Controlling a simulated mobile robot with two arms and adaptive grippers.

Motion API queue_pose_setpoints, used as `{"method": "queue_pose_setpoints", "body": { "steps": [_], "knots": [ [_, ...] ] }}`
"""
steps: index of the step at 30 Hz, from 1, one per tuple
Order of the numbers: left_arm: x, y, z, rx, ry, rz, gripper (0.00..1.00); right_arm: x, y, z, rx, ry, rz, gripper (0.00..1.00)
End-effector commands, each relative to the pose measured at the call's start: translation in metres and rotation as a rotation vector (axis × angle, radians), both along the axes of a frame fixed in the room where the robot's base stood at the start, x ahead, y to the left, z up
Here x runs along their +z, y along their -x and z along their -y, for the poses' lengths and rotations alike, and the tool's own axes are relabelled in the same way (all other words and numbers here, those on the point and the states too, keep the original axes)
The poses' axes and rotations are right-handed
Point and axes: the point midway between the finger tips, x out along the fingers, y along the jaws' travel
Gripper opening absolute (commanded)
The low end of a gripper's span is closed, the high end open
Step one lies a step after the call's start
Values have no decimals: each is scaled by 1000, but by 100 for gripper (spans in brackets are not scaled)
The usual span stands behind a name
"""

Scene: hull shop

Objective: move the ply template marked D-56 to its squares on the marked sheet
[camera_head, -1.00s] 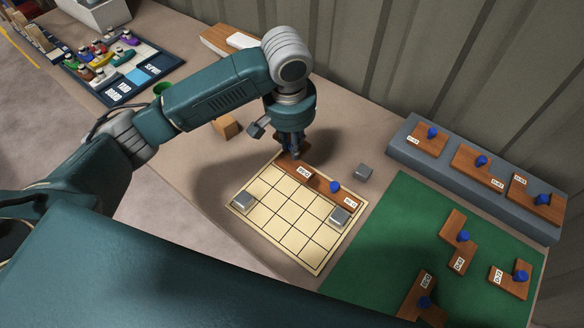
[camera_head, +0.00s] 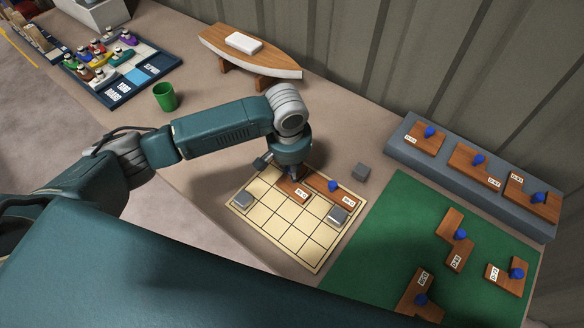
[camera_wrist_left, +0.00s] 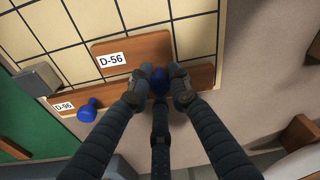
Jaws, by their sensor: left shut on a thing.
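The brown ply template marked D-56 (camera_head: 292,188) is over the back part of the marked sheet (camera_head: 290,238), a cream board with a black grid. My left gripper (camera_head: 295,174) is shut on its blue knob from above; the label shows clearly on the template in the left wrist view (camera_wrist_left: 132,52), beside the fingertips (camera_wrist_left: 160,84). I cannot tell whether the template touches the sheet. Another template, marked D-96 (camera_wrist_left: 70,100), lies along the sheet's back edge, close beside D-56. The gripper hides part of both templates. My right gripper is not in view.
A green mat (camera_head: 400,235) and a grey shelf (camera_head: 480,190) at right hold other templates. A green cup (camera_head: 165,96) and boat model (camera_head: 250,55) stand farther back.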

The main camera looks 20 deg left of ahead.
Motion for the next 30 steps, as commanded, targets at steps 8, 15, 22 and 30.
{"method": "queue_pose_setpoints", "body": {
  "steps": [8,15,22,30],
  "knots": [
    [-2,0,0,1,1,0,37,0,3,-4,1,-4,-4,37],
    [-1,0,0,0,0,0,37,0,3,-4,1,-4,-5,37],
    [27,2,0,0,2,3,37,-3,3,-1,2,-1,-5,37],
    [85,9,0,0,3,4,37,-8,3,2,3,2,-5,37]
  ]
}}
